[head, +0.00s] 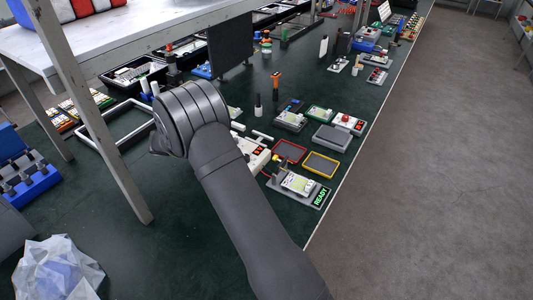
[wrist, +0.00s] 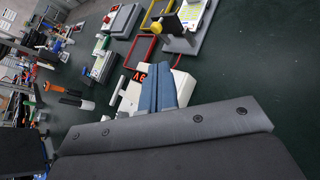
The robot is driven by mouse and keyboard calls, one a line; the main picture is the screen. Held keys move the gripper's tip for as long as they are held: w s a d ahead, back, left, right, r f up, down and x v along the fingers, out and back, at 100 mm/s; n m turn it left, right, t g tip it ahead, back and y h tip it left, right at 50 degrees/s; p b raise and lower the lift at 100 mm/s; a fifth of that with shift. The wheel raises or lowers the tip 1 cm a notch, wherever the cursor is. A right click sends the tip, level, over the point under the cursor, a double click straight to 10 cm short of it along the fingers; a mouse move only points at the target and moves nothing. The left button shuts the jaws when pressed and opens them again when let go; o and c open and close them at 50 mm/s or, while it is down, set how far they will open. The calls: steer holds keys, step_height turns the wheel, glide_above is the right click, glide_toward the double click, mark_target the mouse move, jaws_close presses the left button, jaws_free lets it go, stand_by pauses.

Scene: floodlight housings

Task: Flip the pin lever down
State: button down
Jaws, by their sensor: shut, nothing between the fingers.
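My gripper (wrist: 160,72) shows in the wrist view with its two blue-grey fingers together and empty. In the head view my own arm hides it. Behind the fingers is a white device with a red display (wrist: 138,76), partly covered by them; I cannot tell whether they touch it. The same white device (head: 257,157) shows in the head view, partly behind my arm. A white bar (head: 263,136) lies close to it. I cannot make out for sure which part is the pin lever, or its position.
A grey-based unit with a green READY display (head: 321,197) stands near the table's right edge; its yellow knob (wrist: 162,27) shows in the wrist view. Red (head: 290,152) and yellow (head: 320,164) framed trays lie beside it. A shelf leg (head: 103,140) stands left of my arm.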

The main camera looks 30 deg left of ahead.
steer(key=m+t, duration=0.1)
steer(key=m, duration=0.4)
steer(key=a+f+m+t, duration=0.1)
steer(key=m, duration=0.3)
steer(key=w+f+m+t, duration=0.1)
steer(key=m, duration=0.4)
steer(key=shift+a+m, duration=0.25)
steer(key=shift+m, duration=0.05)
steer(key=x, duration=1)
steer(key=shift+w+d+r, duration=0.1)
steer(key=shift+w+r, duration=0.05)
steer(key=shift+w, duration=0.1)
steer(key=d, duration=0.1)
steer(key=d+f, duration=0.1)
steer(key=d, duration=0.1)
steer(key=shift+w+d+f, duration=0.1)
steer(key=shift+d+f, duration=0.05)
steer(key=shift+d, duration=0.05)
